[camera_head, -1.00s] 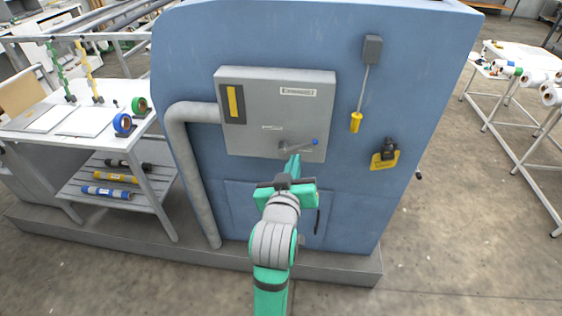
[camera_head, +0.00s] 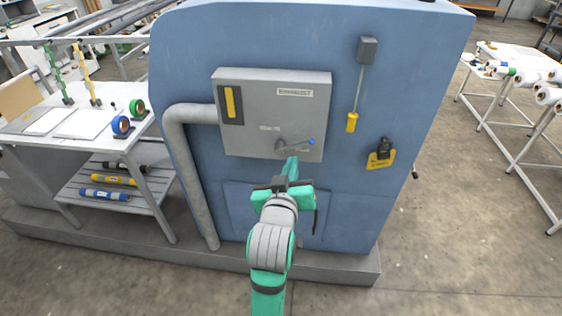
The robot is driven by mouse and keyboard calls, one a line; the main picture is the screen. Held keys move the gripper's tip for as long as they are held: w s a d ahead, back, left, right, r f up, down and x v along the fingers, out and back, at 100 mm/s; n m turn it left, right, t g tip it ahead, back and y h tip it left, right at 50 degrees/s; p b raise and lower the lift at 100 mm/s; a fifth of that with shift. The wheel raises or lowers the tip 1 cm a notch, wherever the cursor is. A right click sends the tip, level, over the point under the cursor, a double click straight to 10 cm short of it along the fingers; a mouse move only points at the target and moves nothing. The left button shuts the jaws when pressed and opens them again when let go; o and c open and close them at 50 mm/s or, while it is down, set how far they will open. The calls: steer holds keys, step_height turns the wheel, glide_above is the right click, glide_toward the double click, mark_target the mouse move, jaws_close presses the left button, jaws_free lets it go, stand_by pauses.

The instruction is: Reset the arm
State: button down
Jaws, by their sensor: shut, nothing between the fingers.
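My gripper (camera_head: 291,164) is green and shut, with nothing in it. It is at the end of my arm, in front of the blue press (camera_head: 390,220). Its tip shows just below the lever handle (camera_head: 296,145) on the grey exhaust box (camera_head: 250,140).
A grey pipe (camera_head: 183,170) runs down the left of the box. A yellow-handled pull (camera_head: 352,121) and a padlock with a yellow tag (camera_head: 378,160) are on the right. A white table (camera_head: 30,142) stands left, another table (camera_head: 505,55) right. Floor between press and right table is clear.

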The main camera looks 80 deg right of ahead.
stand_by(0.3)
steer(key=w+a+f+n+t+y, duration=0.1)
steer(key=w+a+f+n+t, duration=0.45)
steer(key=w+a, duration=0.4)
steer(key=w+a+f+n+t+y, duration=0.1)
steer(key=w+a+f+n+t, duration=0.5)
steer(key=w, duration=0.6)
steer(key=w+a+f+n+t+y, duration=0.1)
steer(key=a+f+n+t+y, duration=0.15)
steer(key=a+f, duration=0.45)
steer(key=w+a+f+n+t+y, duration=0.1)
steer(key=a+f+y, duration=0.2)
steer(key=a, duration=0.7)
steer(key=s+a+f+t+y, duration=0.1)
steer(key=s+a+y, duration=0.3)
steer(key=a, duration=0.6)
steer(key=s+a+f+t+y, duration=0.1)
steer(key=s+a+y, duration=0.3)
steer(key=s+a, duration=0.4)
steer(key=a+f, duration=0.1)
steer(key=a, duration=0.2)
steer(key=shift+s+a+n, duration=0.3)
steer(key=shift+s+n, duration=0.05)
steer(key=shift+n, duration=0.05)
steer(key=shift+f, duration=0.1)
